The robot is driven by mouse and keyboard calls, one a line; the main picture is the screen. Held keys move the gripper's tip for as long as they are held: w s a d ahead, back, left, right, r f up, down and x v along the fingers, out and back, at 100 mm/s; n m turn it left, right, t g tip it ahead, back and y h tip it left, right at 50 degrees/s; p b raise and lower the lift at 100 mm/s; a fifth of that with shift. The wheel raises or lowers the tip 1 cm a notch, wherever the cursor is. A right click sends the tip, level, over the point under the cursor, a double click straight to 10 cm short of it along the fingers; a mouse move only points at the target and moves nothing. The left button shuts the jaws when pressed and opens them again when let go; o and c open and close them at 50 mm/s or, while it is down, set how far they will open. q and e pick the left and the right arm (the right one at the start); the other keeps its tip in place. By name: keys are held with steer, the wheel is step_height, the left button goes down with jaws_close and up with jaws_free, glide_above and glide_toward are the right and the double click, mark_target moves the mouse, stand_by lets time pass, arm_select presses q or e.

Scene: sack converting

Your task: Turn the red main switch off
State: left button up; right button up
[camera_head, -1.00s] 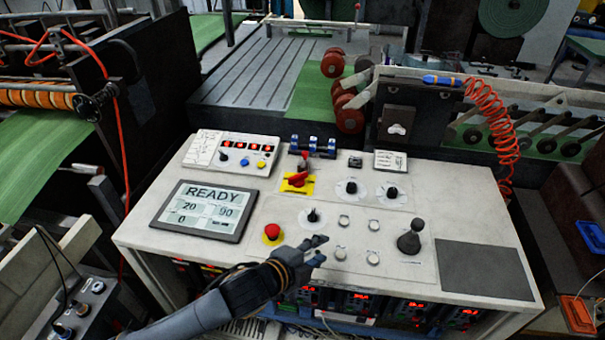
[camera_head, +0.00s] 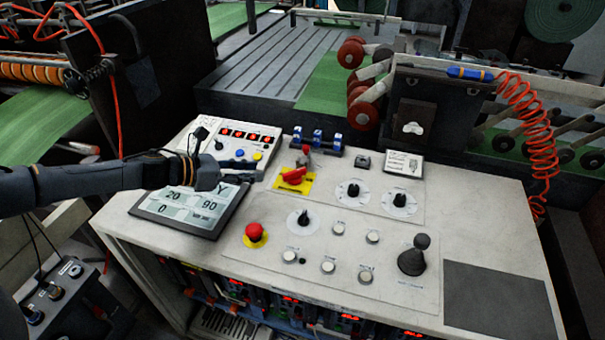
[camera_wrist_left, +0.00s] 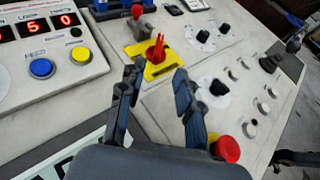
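The red main switch (camera_head: 294,176) is a red rotary handle on a yellow plate, on the sloping top of the control console (camera_head: 330,270). It also shows in the left wrist view (camera_wrist_left: 157,48), upright between and beyond my fingertips. My left gripper (camera_head: 232,160) is over the display, left of the switch, apart from it. In the left wrist view its two fingers (camera_wrist_left: 155,76) are spread with nothing between them.
A red emergency button (camera_head: 254,233) on a yellow base sits nearer the front edge. Black knobs (camera_head: 353,191), white buttons and a black joystick (camera_head: 414,256) lie to the right. The display (camera_head: 190,208) is partly hidden by my left arm. A grey panel (camera_head: 500,300) is bare.

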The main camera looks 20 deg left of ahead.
mark_target(294, 171)
arm_select(q)
steer(key=shift+w+d+f, duration=0.1)
steer(key=shift+w+d, duration=0.15)
steer(key=p+x, duration=0.1)
steer(key=x, duration=1)
steer(key=shift+p+x, duration=0.3)
steer(key=shift+x, duration=0.45)
jaws_close()
